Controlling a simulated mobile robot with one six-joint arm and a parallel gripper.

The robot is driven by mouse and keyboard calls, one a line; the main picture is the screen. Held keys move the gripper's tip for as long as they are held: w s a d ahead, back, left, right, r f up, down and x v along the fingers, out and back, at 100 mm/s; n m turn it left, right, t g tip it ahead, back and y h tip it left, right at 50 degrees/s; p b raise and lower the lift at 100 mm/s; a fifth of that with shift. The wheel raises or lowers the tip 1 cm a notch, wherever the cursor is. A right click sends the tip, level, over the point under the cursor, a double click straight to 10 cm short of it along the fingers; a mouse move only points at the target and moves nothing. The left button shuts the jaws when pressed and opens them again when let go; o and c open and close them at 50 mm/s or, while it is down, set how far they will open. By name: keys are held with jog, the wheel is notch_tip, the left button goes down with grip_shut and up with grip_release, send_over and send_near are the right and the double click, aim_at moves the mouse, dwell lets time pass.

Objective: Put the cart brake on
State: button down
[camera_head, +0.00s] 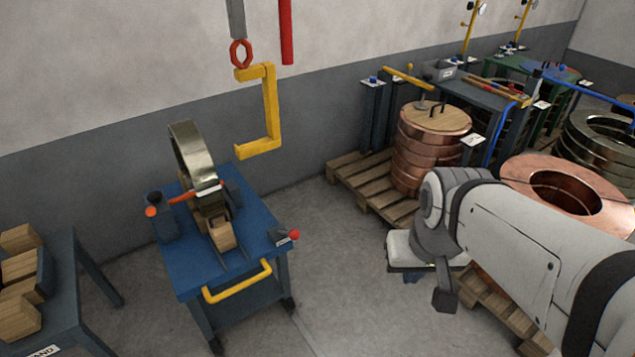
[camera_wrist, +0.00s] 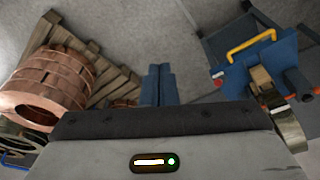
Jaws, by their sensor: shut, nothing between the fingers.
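The blue cart (camera_head: 190,262) stands by the wall with a yellow push handle (camera_head: 237,281) on its near side. A small lever with a red knob (camera_head: 294,235) sits at its right corner, sticking outward; it looks like the brake.
A metal strip coil (camera_head: 190,150) stands on the cart with wooden blocks. A yellow C-hook (camera_head: 270,110) hangs above and behind. Copper coils (camera_head: 405,165) on pallets stand right. A table with wooden blocks (camera_head: 20,239) is at left. Bare floor lies between cart and gripper.

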jog(key=w+a+f+m+g+y+b, duration=0.1)
jog(key=w+a+f+m+y+b, duration=0.2)
jog(key=a+f+m+y+b, duration=0.25)
jog(key=w+a+f+m+y+b, duration=0.2)
jog(key=a+f+b, duration=0.35)
jog(key=f, duration=0.25)
jog(key=w+a+f+m+g+y+b, duration=0.1)
jog(key=w+a+f+m+y+b, duration=0.2)
jog(key=a+f+m+y+b, duration=0.25)
jog(key=w+d+f+m+t+h+b, duration=0.1)
jog(key=w+d+f+m+t+b, duration=0.2)
jog(key=w+f+m+t, duration=0.3)
jog(key=w+d+f+m+t+b, duration=0.3)
jog(key=w+f+m+t+b, duration=0.2)
jog(key=w+f, duration=0.5)
jog(key=shift+w+f+m+t+h+b, duration=0.35)
jog(key=shift+f+m+b, duration=0.35)
jog(key=shift+m, duration=0.4)
jog(key=shift+a, duration=0.1)
jog(key=r+b+x, duration=0.2)
jog(key=x, duration=1)
jog(key=shift+w+a+r+b, duration=0.25)
jog(key=shift+a+r+b, duration=0.15)
jog(key=shift+a, duration=0.05)
